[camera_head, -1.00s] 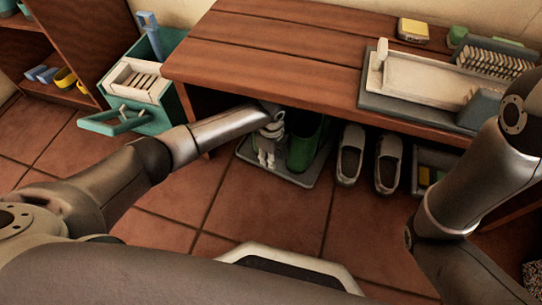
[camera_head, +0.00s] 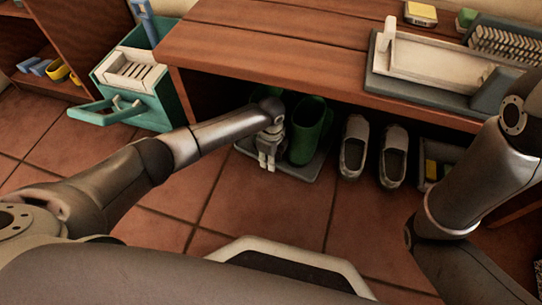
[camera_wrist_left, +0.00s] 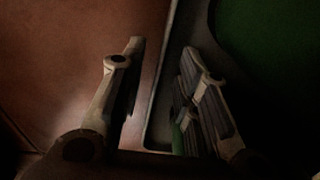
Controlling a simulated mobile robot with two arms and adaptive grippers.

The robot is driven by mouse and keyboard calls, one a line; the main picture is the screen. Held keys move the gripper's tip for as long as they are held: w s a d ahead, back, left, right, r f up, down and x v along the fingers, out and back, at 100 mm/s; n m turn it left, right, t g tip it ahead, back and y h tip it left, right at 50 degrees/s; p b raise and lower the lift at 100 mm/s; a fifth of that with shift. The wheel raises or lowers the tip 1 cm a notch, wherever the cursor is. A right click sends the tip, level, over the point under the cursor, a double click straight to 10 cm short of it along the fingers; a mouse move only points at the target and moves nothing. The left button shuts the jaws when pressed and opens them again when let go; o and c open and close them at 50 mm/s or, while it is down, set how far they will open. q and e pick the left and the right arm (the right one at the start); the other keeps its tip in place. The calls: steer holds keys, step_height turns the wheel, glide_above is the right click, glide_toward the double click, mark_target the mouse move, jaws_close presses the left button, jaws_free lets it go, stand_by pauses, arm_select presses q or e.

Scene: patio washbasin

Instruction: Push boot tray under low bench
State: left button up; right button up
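The grey boot tray (camera_head: 300,176) lies on the tiles, partly under the front of the low wooden bench (camera_head: 260,50). Green boots (camera_head: 308,132) stand on it. My left gripper (camera_head: 267,160) is low over the tray's front left part, left of the boots. In the left wrist view the left gripper (camera_wrist_left: 162,58) has its fingers apart, with the tray's rim (camera_wrist_left: 168,85) showing between them. Contact with the rim cannot be told. My right arm shows at the right; its gripper is out of view.
Grey shoes (camera_head: 392,158) stand right of the tray, and a dark bin (camera_head: 432,172) with yellow items is beyond them. A teal caddy (camera_head: 135,95) stands at the bench's left end. A pale trough (camera_head: 435,70) rests on the bench. The tiles in front are clear.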

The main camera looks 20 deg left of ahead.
arm_select(q)
steer(key=shift+f+b, duration=0.3)
steer(key=shift+f, duration=0.45)
jaws_close()
